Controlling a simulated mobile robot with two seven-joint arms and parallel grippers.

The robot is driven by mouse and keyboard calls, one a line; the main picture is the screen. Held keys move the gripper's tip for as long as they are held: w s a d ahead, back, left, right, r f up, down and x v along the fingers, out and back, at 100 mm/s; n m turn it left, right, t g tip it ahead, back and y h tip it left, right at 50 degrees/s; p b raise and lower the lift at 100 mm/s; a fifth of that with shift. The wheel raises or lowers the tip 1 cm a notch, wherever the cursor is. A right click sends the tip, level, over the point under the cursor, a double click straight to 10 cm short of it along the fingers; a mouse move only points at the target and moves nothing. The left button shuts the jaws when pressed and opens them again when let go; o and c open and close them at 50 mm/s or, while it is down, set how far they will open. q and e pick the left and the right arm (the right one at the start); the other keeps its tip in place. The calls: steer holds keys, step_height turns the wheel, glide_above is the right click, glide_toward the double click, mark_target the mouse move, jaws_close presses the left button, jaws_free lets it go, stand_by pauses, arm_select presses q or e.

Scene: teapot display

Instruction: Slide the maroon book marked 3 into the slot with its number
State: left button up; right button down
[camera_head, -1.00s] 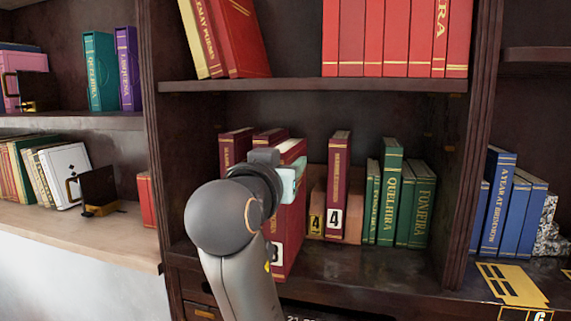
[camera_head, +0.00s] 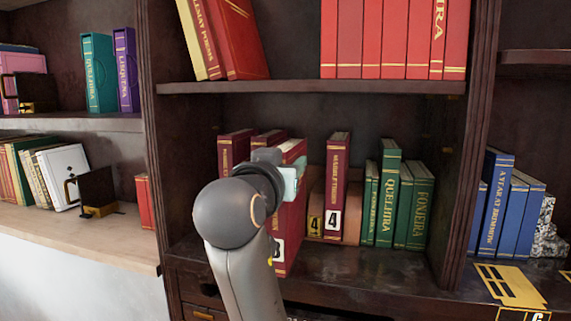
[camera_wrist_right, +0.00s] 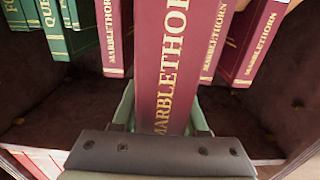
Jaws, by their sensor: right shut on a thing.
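The maroon book marked 3 (camera_head: 288,240) is upright in front of the lower middle shelf, its spine toward me, with the label partly hidden by my arm. My right gripper (camera_head: 290,178) is shut on it; the right wrist view shows the book (camera_wrist_right: 172,70) between the fingers (camera_wrist_right: 160,118). Behind it on the shelf, a wooden block row with a 4 label (camera_head: 316,224) shows beside the maroon book marked 4 (camera_head: 337,185). Maroon books (camera_head: 234,148) stand to the left, partly hidden. The slot for 3 is hidden behind the held book and my arm. My left gripper is out of view.
Green books (camera_head: 388,195) stand right of the maroon book marked 4. A dark upright panel (camera_head: 470,130) bounds the right side. The shelf front (camera_head: 370,275) is bare on the right.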

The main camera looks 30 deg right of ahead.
steer(key=shift+p+x, duration=0.5)
steer(key=shift+x, duration=2.35)
steer(key=shift+p+x, duration=0.6)
steer(key=shift+x, duration=3.05)
steer(key=c, duration=0.9)
jaws_free()
steer(key=shift+r, duration=0.15)
steer(key=o, duration=0.5)
steer(key=shift+c, duration=0.2)
steer(key=shift+o, duration=0.4)
steer(key=shift+f, duration=0.3)
steer(key=b+v, duration=0.3)
steer(key=v, duration=0.9)
steer(key=shift+s+a+r, duration=0.15)
steer(key=shift+r, duration=0.05)
